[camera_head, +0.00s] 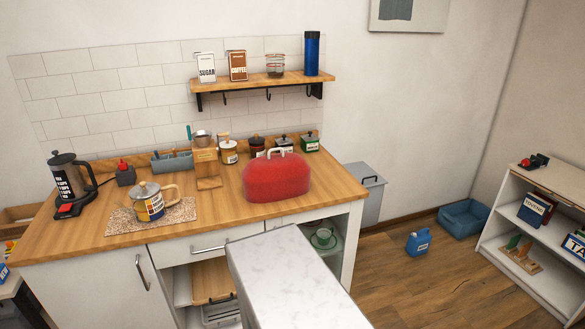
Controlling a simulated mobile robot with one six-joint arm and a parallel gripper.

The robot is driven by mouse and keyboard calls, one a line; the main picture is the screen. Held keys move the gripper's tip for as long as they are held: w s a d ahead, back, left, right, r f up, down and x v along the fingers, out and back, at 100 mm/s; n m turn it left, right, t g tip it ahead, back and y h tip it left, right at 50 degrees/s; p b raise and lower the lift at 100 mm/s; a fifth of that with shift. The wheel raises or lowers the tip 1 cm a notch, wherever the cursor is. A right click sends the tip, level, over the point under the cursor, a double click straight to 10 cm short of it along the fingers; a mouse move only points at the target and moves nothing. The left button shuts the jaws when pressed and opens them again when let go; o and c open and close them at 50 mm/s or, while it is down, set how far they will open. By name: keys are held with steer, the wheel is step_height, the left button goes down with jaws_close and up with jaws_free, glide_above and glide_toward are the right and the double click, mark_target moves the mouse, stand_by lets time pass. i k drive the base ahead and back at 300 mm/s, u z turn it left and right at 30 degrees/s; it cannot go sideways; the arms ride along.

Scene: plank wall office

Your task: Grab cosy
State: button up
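The cosy (276,178) is a red, rounded, dome-shaped cover with a pale loop on top. It stands upright on the right part of the wooden counter (230,215), near the front edge. Whether anything is under it is hidden. A patterned teapot (151,206) with a grey lid stands uncovered on a speckled mat (181,213) to its left. My gripper does not show in this view.
Jars (229,152) and a wooden stand (206,168) are behind and left of the cosy. A shelf (262,83) hangs above. A pale marbled block (290,275) rises in front of the counter; I cannot tell whether it is mine.

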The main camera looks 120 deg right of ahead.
mark_target(273, 177)
steer(key=z, duration=0.1)
steer(key=k, duration=2.9)
steer(key=z, duration=0.85)
